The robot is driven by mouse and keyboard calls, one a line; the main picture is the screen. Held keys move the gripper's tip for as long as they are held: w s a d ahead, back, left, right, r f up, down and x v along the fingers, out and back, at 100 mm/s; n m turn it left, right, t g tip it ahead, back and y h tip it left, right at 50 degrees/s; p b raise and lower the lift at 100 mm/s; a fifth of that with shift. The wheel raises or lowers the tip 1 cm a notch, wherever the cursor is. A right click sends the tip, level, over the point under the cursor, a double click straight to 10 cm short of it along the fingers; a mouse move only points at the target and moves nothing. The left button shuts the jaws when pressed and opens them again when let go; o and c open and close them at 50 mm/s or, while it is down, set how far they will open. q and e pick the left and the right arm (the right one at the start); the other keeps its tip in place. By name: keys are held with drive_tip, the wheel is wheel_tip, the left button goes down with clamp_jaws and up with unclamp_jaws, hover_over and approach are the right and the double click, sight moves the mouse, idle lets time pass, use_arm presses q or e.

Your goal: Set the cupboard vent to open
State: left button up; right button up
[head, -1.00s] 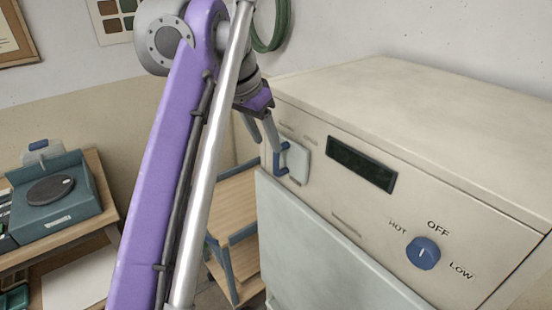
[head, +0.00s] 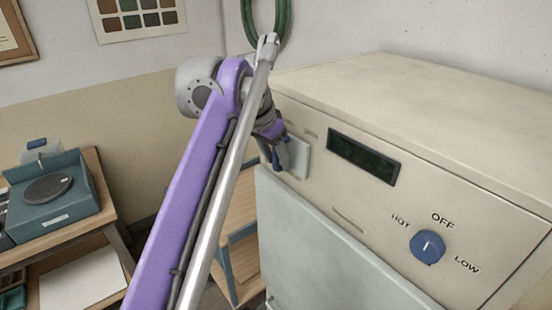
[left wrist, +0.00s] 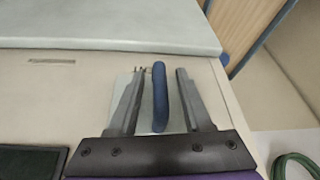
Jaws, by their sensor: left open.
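The cupboard's vent control shows as a blue bar handle (left wrist: 160,97) on a pale plate (head: 302,158) at the left end of the beige front panel. In the left wrist view my left gripper (left wrist: 160,72) is open, with one finger on each side of the handle and gaps between. In the head view my left gripper (head: 275,160) is at the plate, and my wrist and fingers hide much of the handle. Small lettering above the plate is too faint to read surely. My right gripper is not in view.
The panel (head: 480,247) also carries a dark display (head: 363,158) and a blue knob (head: 427,247) marked HOT, OFF and LOW. A pale door (head: 315,245) lies below. A wooden shelf unit (head: 238,265) stands left of the cupboard. A green hose loop (head: 283,22) hangs behind.

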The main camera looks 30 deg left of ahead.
use_arm(q)
clamp_jaws()
idle(1.4)
